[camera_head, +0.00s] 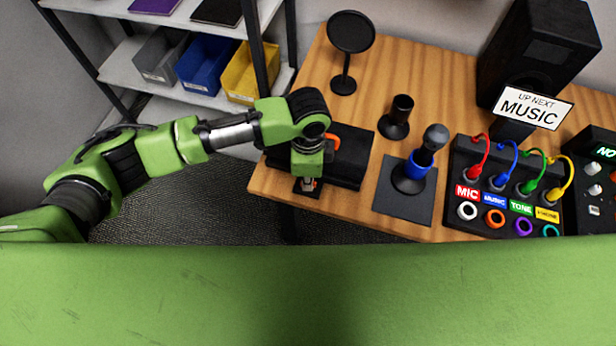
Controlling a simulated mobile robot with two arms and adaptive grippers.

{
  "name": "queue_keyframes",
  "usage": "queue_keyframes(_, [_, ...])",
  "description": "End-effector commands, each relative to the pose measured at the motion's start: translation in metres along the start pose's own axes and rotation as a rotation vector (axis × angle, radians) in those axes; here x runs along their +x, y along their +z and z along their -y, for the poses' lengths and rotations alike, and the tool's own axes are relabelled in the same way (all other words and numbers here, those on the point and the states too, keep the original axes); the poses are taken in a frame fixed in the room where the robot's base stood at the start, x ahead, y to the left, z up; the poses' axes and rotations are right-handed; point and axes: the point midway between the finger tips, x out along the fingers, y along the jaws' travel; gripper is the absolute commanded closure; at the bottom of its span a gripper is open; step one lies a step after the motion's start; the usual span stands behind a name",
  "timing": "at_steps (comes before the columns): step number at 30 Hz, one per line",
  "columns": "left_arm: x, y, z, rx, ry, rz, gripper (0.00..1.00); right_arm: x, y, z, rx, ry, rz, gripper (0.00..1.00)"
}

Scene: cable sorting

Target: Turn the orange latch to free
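My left arm comes in from the left and bends down over the table's left front part. Its gripper (306,184) points down over the front of a flat black box (349,158). My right gripper is not in view.
Right of the box, a microphone with a blue band (421,160) stands on a black plate (388,200). Further right is a panel (461,158) with coloured cables and labelled sockets. A round black disc on a stand (350,35), a black cup-like holder (400,112) and a speaker (545,45) stand behind.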

Motion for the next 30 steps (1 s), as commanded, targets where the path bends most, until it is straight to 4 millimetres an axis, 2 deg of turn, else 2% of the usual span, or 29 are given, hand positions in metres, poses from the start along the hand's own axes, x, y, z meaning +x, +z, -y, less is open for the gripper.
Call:
queue_keyframes(8, [-0.003, 0.0, 0.0, 0.033, 0.0, -0.001, 1.0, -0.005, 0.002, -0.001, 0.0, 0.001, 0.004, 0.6])
queue_keyframes(18, [-0.002, -0.001, -0.001, 0.254, 0.001, -0.002, 1.0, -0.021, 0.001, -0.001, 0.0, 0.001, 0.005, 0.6])
queue_keyframes(27, [-0.001, -0.001, 0.0, 0.267, 0.0, -0.002, 1.0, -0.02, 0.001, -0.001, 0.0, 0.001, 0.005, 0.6])
queue_keyframes(28, [-0.001, -0.001, 0.0, 0.267, 0.0, -0.002, 0.89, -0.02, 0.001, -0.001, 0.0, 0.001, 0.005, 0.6])
queue_keyframes(29, [-0.001, -0.001, 0.0, 0.267, 0.0, -0.002, 0.85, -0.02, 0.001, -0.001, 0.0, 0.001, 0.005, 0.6])
queue_keyframes(30, [-0.001, -0.001, 0.0, 0.266, 0.0, -0.002, 0.85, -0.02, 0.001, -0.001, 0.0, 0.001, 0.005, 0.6])
